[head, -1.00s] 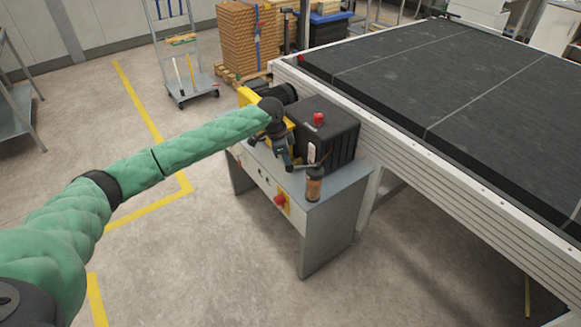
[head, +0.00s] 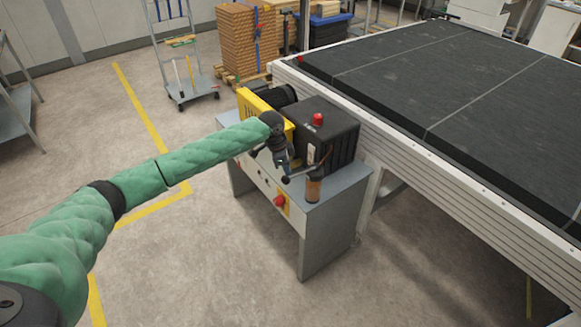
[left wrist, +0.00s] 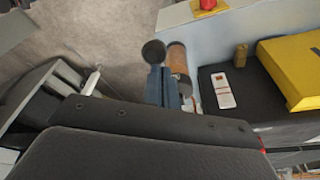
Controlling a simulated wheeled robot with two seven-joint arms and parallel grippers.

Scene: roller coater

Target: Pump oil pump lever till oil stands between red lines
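The pump lever is a thin dark rod with a black ball knob (head: 286,180) beside the black machine housing (head: 335,140). My left gripper (head: 282,165) is just above the knob, seemingly touching the lever. In the left wrist view its blue-grey fingers (left wrist: 165,88) lie close together, with the black knob (left wrist: 153,52) at their tips; nothing shows held between them. A white gauge plate with red marks (left wrist: 222,90) sits on the housing's side; the oil level is too small to read. My right gripper is out of view.
A brown cylinder (head: 313,189) stands on the grey cabinet (head: 335,200) close to the lever. A red button (head: 280,201) is on the cabinet front, and a yellow guard (head: 248,105) is behind. The large dark conveyor bed (head: 440,90) lies right.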

